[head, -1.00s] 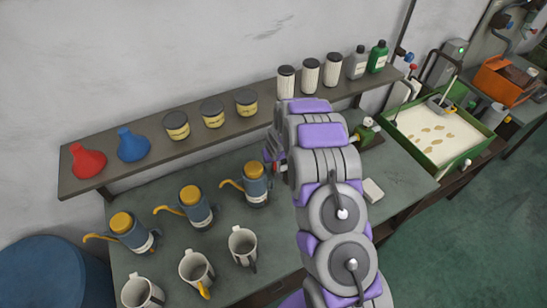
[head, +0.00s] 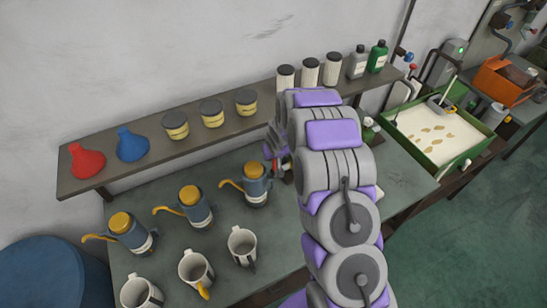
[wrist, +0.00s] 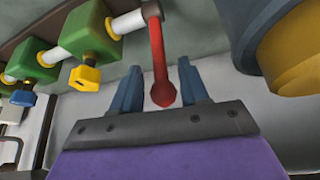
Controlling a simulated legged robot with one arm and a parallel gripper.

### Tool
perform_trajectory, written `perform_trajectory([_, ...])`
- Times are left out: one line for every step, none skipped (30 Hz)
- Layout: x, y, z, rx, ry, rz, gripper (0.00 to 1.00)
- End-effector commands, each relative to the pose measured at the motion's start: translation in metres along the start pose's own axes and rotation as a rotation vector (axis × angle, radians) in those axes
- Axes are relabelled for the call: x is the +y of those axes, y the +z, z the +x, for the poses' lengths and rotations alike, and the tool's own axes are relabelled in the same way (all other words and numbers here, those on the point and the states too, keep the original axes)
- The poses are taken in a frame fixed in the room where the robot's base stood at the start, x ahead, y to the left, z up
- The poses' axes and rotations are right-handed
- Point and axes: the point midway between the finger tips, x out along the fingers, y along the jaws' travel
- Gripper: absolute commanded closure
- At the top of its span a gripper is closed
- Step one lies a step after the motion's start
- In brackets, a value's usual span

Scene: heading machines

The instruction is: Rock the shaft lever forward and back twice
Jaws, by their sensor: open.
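The shaft lever (wrist: 158,62) is a red bar with a rounded knob in the wrist view. It hangs from a grey collar on the end of a pale shaft (wrist: 128,22). My gripper (wrist: 159,72) is open, with one blue finger on each side of the lever. The knob is between the fingers, with a visible gap on both sides. In the head view my arm hides most of the shaft and the lever; only part of my gripper (head: 274,146) shows beside the oil can.
A blue oil can with a yellow lid (wrist: 295,50) is close on the right in the wrist view. Green blocks (wrist: 88,38) with yellow and blue knobs line the shaft. Several mugs (head: 196,268) stand on the bench; a shelf (head: 105,176) runs behind.

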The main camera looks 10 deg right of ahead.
Motion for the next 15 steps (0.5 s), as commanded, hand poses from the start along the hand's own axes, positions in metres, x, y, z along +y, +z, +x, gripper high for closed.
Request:
perform_trajectory([0.0, -0.001, -0.008, 0.002, 0.0, 0.0, 0.56])
perform_trajectory([0.0, -0.001, -0.013, 0.003, 0.0, 0.001, 0.56])
perform_trajectory([0.0, -0.001, -0.019, 0.004, 0.0, 0.001, 0.56])
perform_trajectory([0.0, -0.002, -0.023, 0.004, 0.0, 0.001, 0.56])
perform_trajectory([0.0, -0.002, -0.027, 0.004, 0.0, 0.001, 0.56])
perform_trajectory([0.0, -0.002, -0.033, 0.005, 0.0, 0.001, 0.56])
perform_trajectory([0.0, -0.003, -0.038, 0.006, 0.0, 0.0, 0.56])
perform_trajectory([0.0, -0.003, -0.043, 0.006, 0.0, 0.0, 0.56])
perform_trajectory([0.0, -0.003, -0.049, 0.006, 0.0, 0.001, 0.56])
perform_trajectory([0.0, -0.002, -0.053, 0.005, 0.0, 0.001, 0.56])
perform_trajectory([0.0, -0.002, -0.057, 0.003, 0.0, 0.001, 0.56])
perform_trajectory([0.0, -0.001, -0.063, 0.002, 0.0, 0.001, 0.56])
perform_trajectory([0.0, -0.001, -0.068, 0.002, 0.0, 0.001, 0.56])
perform_trajectory([0.0, -0.001, -0.072, 0.002, 0.0, 0.001, 0.56])
perform_trajectory([0.0, -0.002, -0.079, 0.003, 0.0, 0.001, 0.56])
